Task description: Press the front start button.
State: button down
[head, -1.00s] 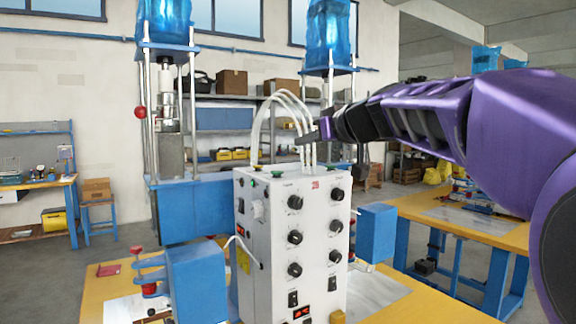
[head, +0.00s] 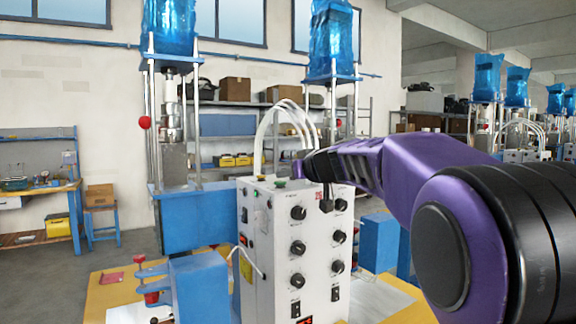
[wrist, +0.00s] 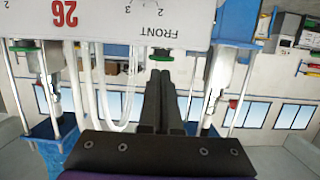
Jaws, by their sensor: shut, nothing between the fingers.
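The white control box (head: 265,250) stands in the middle of the head view, with black knobs on its front panel. A green button (head: 281,184) is on its top front edge, above the left knob column. In the wrist view, where the panel appears upside down, a dark green button (wrist: 160,51) lies by the FRONT label (wrist: 164,30). My gripper (wrist: 160,76) is shut and empty, its fingertips near that button in this view; contact cannot be told. In the head view my gripper (head: 299,168) is just right of and above the green button.
White hoses (head: 262,135) arch up behind the box top, close to my gripper. Another green button (wrist: 25,44) sits by the 26 mark. Blue press parts (head: 195,215) stand left of the box. A yellow table (head: 105,298) lies below.

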jog(key=shift+f, duration=0.2)
notch_tip(320, 180, down, 2)
jog(key=b, duration=0.3)
jog(key=shift+f+b, duration=0.1)
jog(key=shift+b, duration=0.25)
jog(key=shift+f, duration=0.15)
jog(key=r, duration=0.1)
jog(key=r+p, duration=0.1)
jog(key=r, duration=0.1)
jog(key=r+p, duration=0.1)
jog(key=r, duration=0.1)
jog(key=shift+s+d+r, duration=0.15)
jog(key=shift+s+d, duration=0.05)
jog(key=shift+s, duration=0.1)
jog(key=b+v, duration=0.1)
jog(key=v, duration=0.8)
jog(key=shift+s+b, duration=0.2)
jog(key=shift+b, duration=0.1)
jog(key=shift+d, duration=0.15)
